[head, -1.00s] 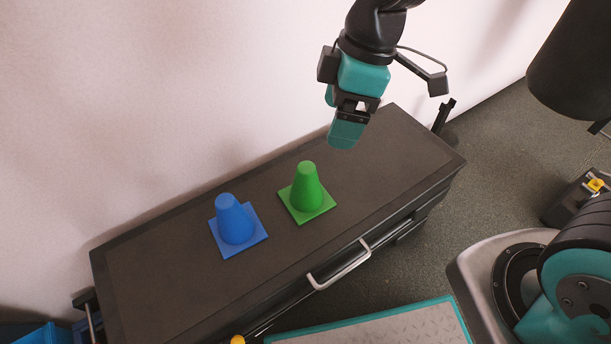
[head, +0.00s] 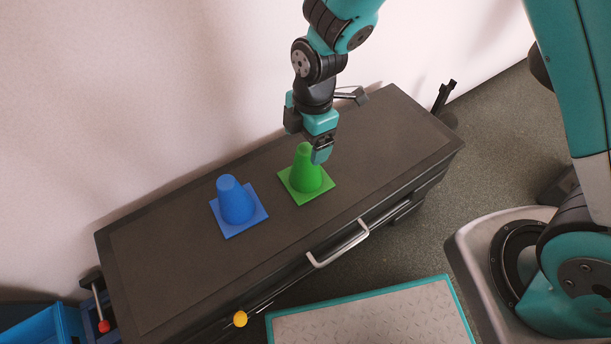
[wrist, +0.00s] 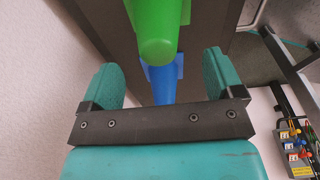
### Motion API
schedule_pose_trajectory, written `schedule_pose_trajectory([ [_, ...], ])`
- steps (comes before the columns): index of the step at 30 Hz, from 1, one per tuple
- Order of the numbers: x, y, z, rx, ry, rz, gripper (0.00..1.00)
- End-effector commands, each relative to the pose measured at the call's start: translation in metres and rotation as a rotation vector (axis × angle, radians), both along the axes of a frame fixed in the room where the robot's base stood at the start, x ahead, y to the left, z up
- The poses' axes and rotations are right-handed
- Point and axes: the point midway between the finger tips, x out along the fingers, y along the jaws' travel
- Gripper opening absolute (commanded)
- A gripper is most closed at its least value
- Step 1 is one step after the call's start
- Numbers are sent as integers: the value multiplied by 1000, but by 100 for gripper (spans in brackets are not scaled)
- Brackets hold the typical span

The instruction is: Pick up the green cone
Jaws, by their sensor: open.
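The green cone (head: 306,175) stands upright on its square base on the dark cabinet top (head: 385,130). My gripper (head: 318,150) is at the cone's upper part in the head view, overlapping its right side. In the wrist view the green cone (wrist: 157,30) shows ahead of the gap between the two teal fingers of my gripper (wrist: 162,80). The fingers are apart with nothing held between them. Whether a finger touches the cone cannot be told.
A blue cone (head: 236,202) stands upright left of the green cone, and it shows behind it in the wrist view (wrist: 163,86). A pale wall (head: 130,90) rises behind the cabinet. A metal handle (head: 340,246) juts from its front. The cabinet top's right part is clear.

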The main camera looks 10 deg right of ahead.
Motion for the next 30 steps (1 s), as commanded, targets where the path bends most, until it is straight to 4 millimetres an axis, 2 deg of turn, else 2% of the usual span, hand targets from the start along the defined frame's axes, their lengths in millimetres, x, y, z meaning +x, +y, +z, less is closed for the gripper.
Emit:
schedule_pose_trajectory([
  [1, -1, 1, -7, -1, 2, 0, 87],
  [8, 0, 1, -19, 0, 0, -1, 87],
  [16, 0, 2, -60, -1, 2, 0, 87],
  [24, 1, 3, -63, 0, 0, -1, 87],
  [30, 0, 3, -62, 0, 0, -1, 41],
])
